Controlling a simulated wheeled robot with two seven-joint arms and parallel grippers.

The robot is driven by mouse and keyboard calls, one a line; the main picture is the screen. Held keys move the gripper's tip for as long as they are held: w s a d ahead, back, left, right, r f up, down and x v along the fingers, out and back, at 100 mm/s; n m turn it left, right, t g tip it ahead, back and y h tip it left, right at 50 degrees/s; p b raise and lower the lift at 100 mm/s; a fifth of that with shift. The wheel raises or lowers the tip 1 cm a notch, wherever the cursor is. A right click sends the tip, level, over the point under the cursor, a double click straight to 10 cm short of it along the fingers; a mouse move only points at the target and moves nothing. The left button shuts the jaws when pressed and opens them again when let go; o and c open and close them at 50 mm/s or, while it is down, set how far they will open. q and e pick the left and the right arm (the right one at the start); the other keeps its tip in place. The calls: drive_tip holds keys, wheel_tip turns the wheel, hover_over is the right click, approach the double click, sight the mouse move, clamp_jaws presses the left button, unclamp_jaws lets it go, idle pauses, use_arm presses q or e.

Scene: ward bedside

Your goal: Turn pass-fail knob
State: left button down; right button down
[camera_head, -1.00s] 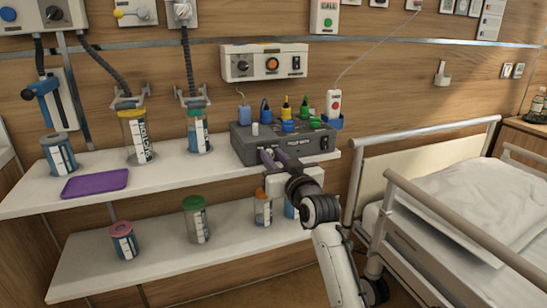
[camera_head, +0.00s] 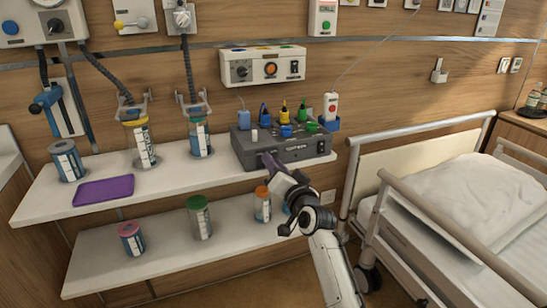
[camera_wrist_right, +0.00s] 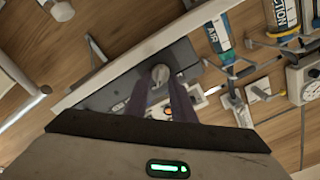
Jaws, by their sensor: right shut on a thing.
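The grey tester box (camera_head: 300,151) stands at the right end of the upper white shelf, with coloured plugs on its top. In the right wrist view the box's front panel (camera_wrist_right: 110,92) shows tilted, with a round grey knob (camera_wrist_right: 160,73) on it. My right gripper (camera_head: 268,160) is at the left part of the box front and covers the knob in the head view. Its two dark fingers (camera_wrist_right: 160,82) are shut on the knob, one on each side. My left gripper is in neither view.
A purple tray (camera_head: 104,190) and labelled canisters stand on the upper shelf (camera_head: 210,177). More jars stand on the lower shelf (camera_head: 170,253). A white wall panel (camera_head: 263,67) with a knob hangs above the box. A bed rail (camera_head: 440,222) is to the right.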

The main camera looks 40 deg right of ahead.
drive_tip(key=shift+m+p, duration=0.3)
drive_tip(key=shift+m, duration=0.3)
drive_tip(key=c, duration=1.5)
unclamp_jaws()
